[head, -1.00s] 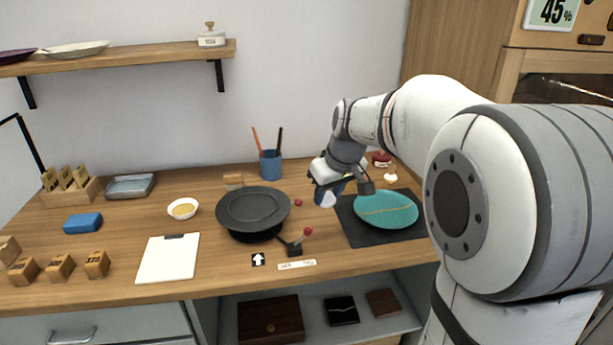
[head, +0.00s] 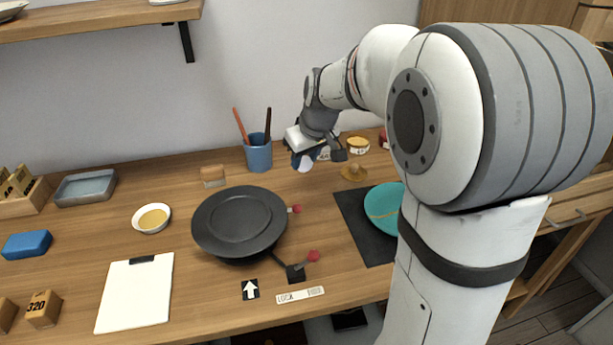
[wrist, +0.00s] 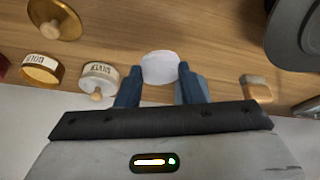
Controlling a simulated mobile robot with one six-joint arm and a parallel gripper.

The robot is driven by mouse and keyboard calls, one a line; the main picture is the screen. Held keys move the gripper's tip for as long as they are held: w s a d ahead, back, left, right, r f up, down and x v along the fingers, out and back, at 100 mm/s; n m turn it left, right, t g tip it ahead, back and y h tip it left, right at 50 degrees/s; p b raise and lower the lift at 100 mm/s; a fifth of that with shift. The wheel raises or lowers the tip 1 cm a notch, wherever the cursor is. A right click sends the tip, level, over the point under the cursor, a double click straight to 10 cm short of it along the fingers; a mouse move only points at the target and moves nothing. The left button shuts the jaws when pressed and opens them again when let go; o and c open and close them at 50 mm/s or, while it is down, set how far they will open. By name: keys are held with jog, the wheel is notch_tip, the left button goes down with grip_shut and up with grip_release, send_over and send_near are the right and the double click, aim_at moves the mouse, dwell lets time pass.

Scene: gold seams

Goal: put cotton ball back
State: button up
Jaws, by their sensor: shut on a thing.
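My gripper (wrist: 159,78) is shut on the white, rounded cotton ball (wrist: 159,68), which sits between the two blue fingertips in the wrist view. In the head view the cotton ball (head: 306,166) shows below my gripper (head: 304,160), above the back of the table, right of the blue cup (head: 258,156). A white labelled jar with a wooden knob (wrist: 98,77) stands left of my fingers in the wrist view. A gold-topped labelled jar (wrist: 42,69) is beside it, also seen in the head view (head: 357,145). I cannot read the labels surely.
A brass stand (head: 354,172) is right of my gripper. A black turntable (head: 240,222) stands front left, with red-knobbed levers. A teal plate with a gold seam (head: 384,205) lies on a dark mat (head: 358,232). A small wooden-backed block (head: 213,176) is left of the cup.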

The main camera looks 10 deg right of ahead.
aim_at(309, 168)
jog(key=shift+d+f, duration=0.15)
jog(key=shift+f, duration=0.75)
jog(key=shift+d+f+b, duration=0.1)
jog(key=shift+f+b, duration=0.2)
jog(key=shift+f, duration=1.4)
jog(key=shift+f, duration=0.1)
jog(key=o, duration=0.9)
jog(key=shift+r, duration=0.3)
jog(key=p+v, duration=0.1)
jog(key=v, duration=1)
jog(key=shift+s+r, duration=0.2)
jog(key=shift+r, duration=0.1)
